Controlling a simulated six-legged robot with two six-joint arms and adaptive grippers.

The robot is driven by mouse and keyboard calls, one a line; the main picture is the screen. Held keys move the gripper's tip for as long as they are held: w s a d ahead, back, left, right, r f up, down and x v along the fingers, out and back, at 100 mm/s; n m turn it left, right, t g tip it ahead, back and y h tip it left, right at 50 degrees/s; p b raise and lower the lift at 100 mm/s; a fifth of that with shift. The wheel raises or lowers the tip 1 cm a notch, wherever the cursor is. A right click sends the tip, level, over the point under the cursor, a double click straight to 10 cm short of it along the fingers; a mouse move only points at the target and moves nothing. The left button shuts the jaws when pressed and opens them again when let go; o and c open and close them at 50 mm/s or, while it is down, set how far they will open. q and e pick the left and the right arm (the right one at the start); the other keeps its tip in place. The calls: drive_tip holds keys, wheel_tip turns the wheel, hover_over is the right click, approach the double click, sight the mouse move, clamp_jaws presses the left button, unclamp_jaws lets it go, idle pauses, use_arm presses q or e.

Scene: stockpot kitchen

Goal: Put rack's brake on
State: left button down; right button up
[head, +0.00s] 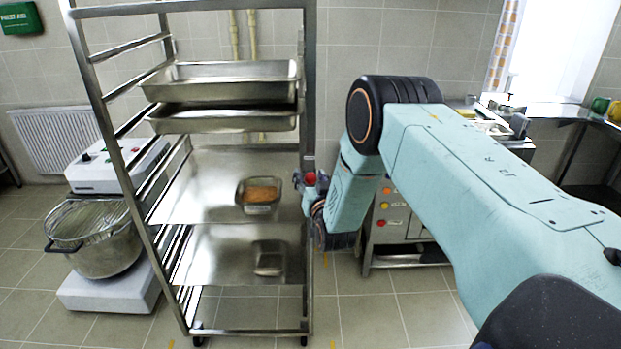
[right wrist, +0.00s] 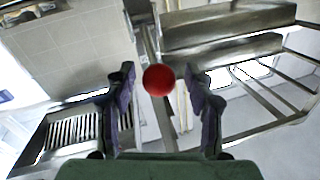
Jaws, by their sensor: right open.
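The metal rack (head: 308,90) stands left of centre in the head view, with trays on its levels. A red ball knob (head: 310,179) shows at its right front post; I take it for the brake's handle. My right gripper (head: 317,187) is at the knob, beside the post. In the right wrist view the knob (right wrist: 159,80) appears between the two open fingers (right wrist: 159,88), with a gap on each side. Whether it lies as deep as the fingertips I cannot tell. The rest of the handle is mostly hidden. My left gripper is not in view.
Two deep pans (head: 222,82) sit high in the rack; a food container (head: 259,195) and a small metal one (head: 269,258) stand lower. A cabinet with coloured buttons (head: 395,225) is behind my right arm.

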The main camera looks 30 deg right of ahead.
drive_tip(key=shift+c, duration=0.3)
drive_tip(key=shift+d+f, duration=0.1)
clamp_jaws()
